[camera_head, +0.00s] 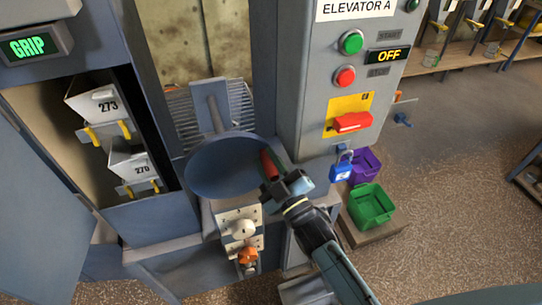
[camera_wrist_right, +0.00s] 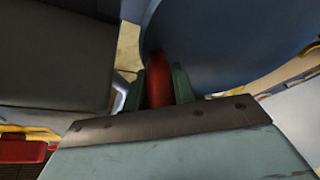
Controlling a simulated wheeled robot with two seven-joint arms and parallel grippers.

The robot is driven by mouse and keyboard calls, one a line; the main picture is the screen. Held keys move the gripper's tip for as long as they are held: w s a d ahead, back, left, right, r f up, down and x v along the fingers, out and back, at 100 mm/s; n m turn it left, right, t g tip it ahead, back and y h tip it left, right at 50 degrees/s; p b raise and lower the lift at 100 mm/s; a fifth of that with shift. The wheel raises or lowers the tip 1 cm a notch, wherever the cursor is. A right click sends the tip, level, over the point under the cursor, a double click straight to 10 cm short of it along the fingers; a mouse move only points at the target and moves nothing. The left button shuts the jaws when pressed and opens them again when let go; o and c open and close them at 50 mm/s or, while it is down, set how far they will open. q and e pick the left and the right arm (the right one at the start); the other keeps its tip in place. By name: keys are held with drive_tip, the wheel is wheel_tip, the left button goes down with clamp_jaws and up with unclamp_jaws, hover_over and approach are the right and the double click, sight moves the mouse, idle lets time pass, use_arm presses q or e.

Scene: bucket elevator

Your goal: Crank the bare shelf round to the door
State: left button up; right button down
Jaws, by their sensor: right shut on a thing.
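The blue round crank wheel (camera_head: 220,168) is in the middle of the head view, and part of it fills the top of the right wrist view (camera_wrist_right: 225,40). Its red handle (camera_head: 269,164) stands at the wheel's right edge. My right gripper (camera_head: 273,174) is shut on this handle; the wrist view shows the red grip (camera_wrist_right: 157,80) between the green fingers. Left of the wheel is the open doorway, with a white bucket marked 273 (camera_head: 92,106) above another white bucket (camera_head: 128,164), each with yellow clips below. I see no bare shelf in the doorway. My left gripper is out of view.
The grey control cabinet (camera_head: 305,85) rises right of the wheel, with an "OFF" display (camera_head: 388,56), a red switch handle (camera_head: 352,122) and a blue padlock (camera_head: 341,166). Purple (camera_head: 363,164) and green (camera_head: 371,206) bins stand beside it. A "GRIP" display (camera_head: 30,46) is upper left.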

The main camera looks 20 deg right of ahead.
sight(218, 145)
drive_tip(key=a+r+n+g+p, duration=0.1)
drive_tip(key=n+p, duration=0.1)
drive_tip(key=a+r+n+y+p, duration=0.1)
drive_tip(key=r+n+p, duration=0.1)
drive_tip(key=n+p, duration=0.1)
drive_tip(key=a+r+n+g+p, duration=0.1)
drive_tip(key=r+n+p, duration=0.1)
drive_tip(key=shift+a+n+g+y, duration=0.3)
drive_tip(key=shift+a+n+y, duration=0.05)
drive_tip(key=shift+n+y, duration=0.05)
drive_tip(key=shift+a+r+n+p, duration=0.15)
drive_tip(key=shift+a+n+p, duration=0.15)
drive_tip(key=shift+n+p, duration=0.25)
drive_tip(key=shift+a+r+n+g+p, duration=0.2)
drive_tip(key=shift+a+n+g+p, duration=0.5)
drive_tip(key=shift+a+n, duration=0.35)
drive_tip(key=shift+s+a, duration=0.15)
drive_tip(key=shift+a, duration=0.9)
drive_tip(key=c, duration=1.2)
unclamp_jaws()
drive_tip(key=shift+f, duration=0.1)
drive_tip(key=shift+o, duration=0.3)
drive_tip(key=shift+f, duration=0.1)
